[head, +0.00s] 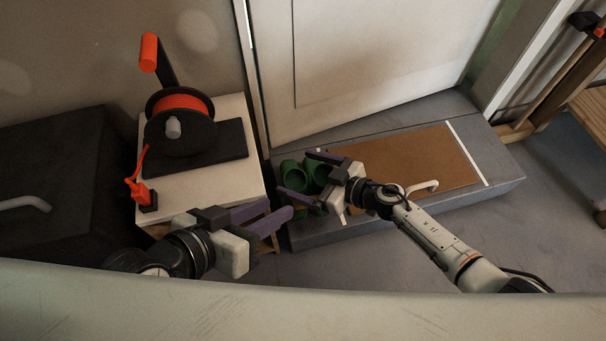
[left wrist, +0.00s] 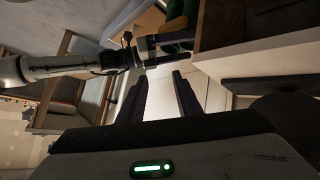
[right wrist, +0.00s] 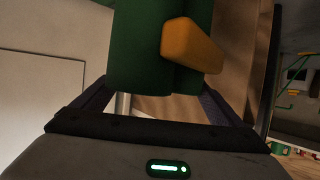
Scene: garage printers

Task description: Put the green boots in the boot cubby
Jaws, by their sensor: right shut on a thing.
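The green boots (head: 292,174) show as two dark green shafts over the left end of the grey step. My right gripper (head: 306,178) is shut on them. In the right wrist view the boots (right wrist: 140,50) stand between the fingers, with an orange-tan part on one side. A low wooden stand with a pale top (head: 190,205) is left of the boots. Its wooden front is partly hidden by my left gripper, and I take it for the boot cubby. My left gripper (head: 280,218) is open and empty in front of it; the left wrist view shows its fingers apart.
A cable reel (head: 180,120) with orange cable and plug sits on the stand's top. A brown mat (head: 410,160) lies on the grey step (head: 500,185) before a pale door (head: 370,50). A dark box (head: 55,190) is at left.

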